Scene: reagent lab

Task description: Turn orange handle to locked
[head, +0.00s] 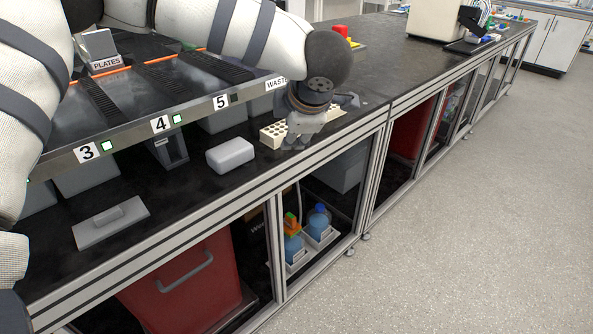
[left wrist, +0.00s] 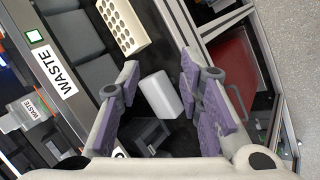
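An orange piece (head: 291,223) with a green tip sits on top of a blue bottle (head: 294,247) in the open cabinet under the bench. It is small here, and I cannot read its position or any lock mark. My left gripper (head: 302,139) hangs over the bench's front edge beside the cream tube rack, above and apart from the orange piece. In the left wrist view its purple-padded fingers (left wrist: 158,68) are spread, with nothing held. A white box (left wrist: 161,95) appears between them, lower on the bench. The orange piece is not visible in that view. My right gripper is not in view.
The tube rack (head: 274,134), white box (head: 230,155) and grey lidded tray (head: 111,221) stand on the black bench. A second blue bottle (head: 319,219) is beside the first. Metal posts frame the cabinet; a red bin (head: 187,284) is left. The floor (head: 470,220) is clear.

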